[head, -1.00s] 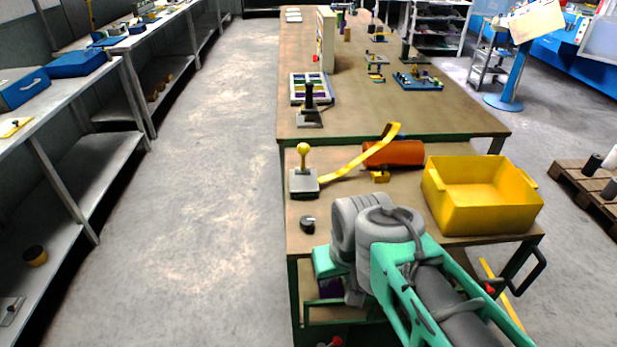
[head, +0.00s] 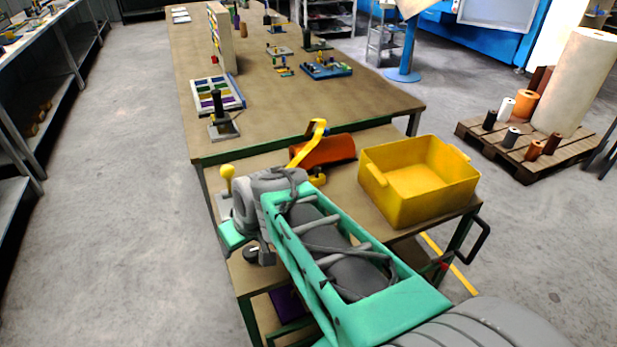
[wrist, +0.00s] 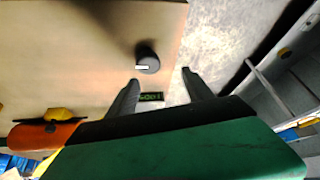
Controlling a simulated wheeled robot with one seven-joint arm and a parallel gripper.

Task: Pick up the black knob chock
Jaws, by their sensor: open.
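The black knob chock (head: 252,254) is a small round black piece with a pale mark. It lies on the near part of the cart top, partly hidden by my arm in the head view. In the wrist view the black knob chock (wrist: 147,57) shows whole, just beyond my fingertips and nearer the left finger. My gripper (wrist: 161,77) is open, with nothing between its fingers. In the head view my wrist hangs above the cart's left edge and the fingers are hard to make out.
A yellow bin (head: 418,184) stands at the cart's right. An orange roll (head: 328,151) with a yellow strap lies behind my arm. A yellow-knobbed lever (head: 227,178) stands behind my wrist, partly hidden. The long workbench (head: 290,105) adjoins the cart at the back.

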